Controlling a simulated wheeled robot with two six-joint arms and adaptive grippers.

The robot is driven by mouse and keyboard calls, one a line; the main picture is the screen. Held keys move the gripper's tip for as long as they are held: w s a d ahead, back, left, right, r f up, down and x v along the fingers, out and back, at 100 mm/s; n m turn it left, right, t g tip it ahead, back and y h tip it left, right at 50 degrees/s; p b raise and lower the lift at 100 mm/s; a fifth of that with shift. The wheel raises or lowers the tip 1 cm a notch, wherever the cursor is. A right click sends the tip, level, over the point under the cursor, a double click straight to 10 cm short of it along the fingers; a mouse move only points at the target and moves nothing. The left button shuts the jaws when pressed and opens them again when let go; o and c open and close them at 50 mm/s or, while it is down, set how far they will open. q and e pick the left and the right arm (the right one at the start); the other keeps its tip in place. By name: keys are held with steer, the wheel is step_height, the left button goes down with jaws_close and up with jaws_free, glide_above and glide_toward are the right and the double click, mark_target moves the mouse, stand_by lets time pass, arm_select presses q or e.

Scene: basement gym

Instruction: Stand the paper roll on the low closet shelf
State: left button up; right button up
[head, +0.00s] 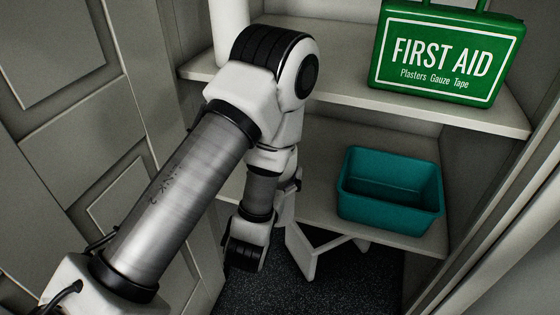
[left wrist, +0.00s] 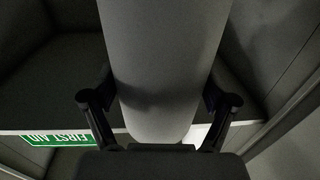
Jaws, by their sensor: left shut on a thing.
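The paper roll (left wrist: 160,60) is a wide pale cylinder that fills the middle of the left wrist view. My left gripper (left wrist: 158,98) is shut on it, one finger on each side. The roll's rounded end shows near the gripper's base; its other end runs out of the picture. In the head view my left arm reaches down in front of the closet, and it hides the gripper and most or all of the roll. The low closet shelf (head: 320,218) is a pale board below the upper one. I cannot tell whether the roll touches it. My right gripper is not in view.
A teal bin (head: 390,218) stands on the low shelf's right part. The upper shelf (head: 350,97) overhangs it and holds a green first aid case (head: 445,55) and a white upright cylinder (head: 229,30). A panelled door (head: 60,60) is at left. The low shelf's left part is partly hidden.

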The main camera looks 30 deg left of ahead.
arm_select(q)
steer(key=w+a+f+b, duration=0.5)
steer(key=w+a, duration=0.3)
steer(key=w, duration=0.4)
steer(key=shift+a+f+b, duration=0.15)
steer(key=shift+a+b, duration=0.05)
steer(key=shift+b, duration=0.6)
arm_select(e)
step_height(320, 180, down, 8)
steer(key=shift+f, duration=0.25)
arm_select(q)
steer(key=o, duration=1)
steer(key=shift+w, duration=0.15)
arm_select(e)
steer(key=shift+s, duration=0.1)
